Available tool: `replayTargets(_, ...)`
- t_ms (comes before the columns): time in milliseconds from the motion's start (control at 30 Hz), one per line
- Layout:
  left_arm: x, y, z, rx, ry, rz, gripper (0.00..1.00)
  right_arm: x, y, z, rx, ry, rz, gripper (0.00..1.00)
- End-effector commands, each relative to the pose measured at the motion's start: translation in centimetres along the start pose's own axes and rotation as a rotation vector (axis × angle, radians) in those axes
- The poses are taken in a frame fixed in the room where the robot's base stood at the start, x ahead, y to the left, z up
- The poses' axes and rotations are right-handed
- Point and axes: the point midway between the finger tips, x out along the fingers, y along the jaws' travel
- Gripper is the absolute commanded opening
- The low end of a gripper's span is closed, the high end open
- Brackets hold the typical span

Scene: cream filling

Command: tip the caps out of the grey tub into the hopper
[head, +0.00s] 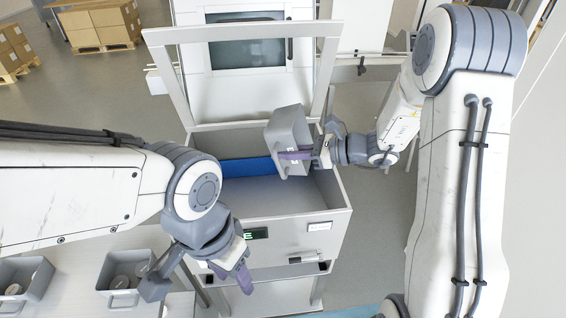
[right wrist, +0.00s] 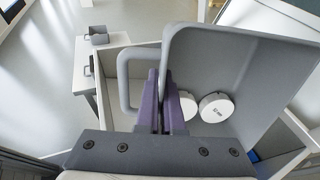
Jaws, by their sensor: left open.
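The grey tub (head: 287,126) is in the air over the open hopper (head: 290,229), clearly tilted, in the head view. In the right wrist view the tub (right wrist: 240,45) fills the right side, with white round caps (right wrist: 215,106) lying inside it. My left gripper (head: 240,272) is open and empty, in front of the hopper's lower left. The hopper's interior shows a blue panel (head: 245,167); part of the interior is hidden behind the tub.
The hopper's raised lid frame (head: 158,37) stands behind the tub. Two more grey tubs (head: 124,270) (head: 24,277) with white caps stand on a light table (head: 72,260) at lower left. Boxes on pallets (head: 100,25) stand far back left.

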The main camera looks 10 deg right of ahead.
Motion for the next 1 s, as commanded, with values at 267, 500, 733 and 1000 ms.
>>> replayTargets(267, 4.0, -0.3, 0.2, 0.0, 0.0, 0.0, 0.5, 0.1, 0.0, -1.0, 0.007, -0.147, -0.001, 0.0)
replayTargets(500, 6.9, -0.5, 0.4, 0.002, 0.0, 0.0, 0.5, 0.1, 0.0, -1.2, 0.015, -0.283, 0.0, 0.0)
replayTargets(733, 9.6, -0.7, 0.5, 0.003, 0.0, 0.0, 0.5, 0.2, 0.0, -1.6, 0.022, -0.42, 0.001, 0.0)
replayTargets(1000, 12.5, -0.9, 0.7, 0.003, 0.0, 0.0, 0.5, 0.3, 0.0, -1.8, 0.031, -0.588, 0.0, 0.0)
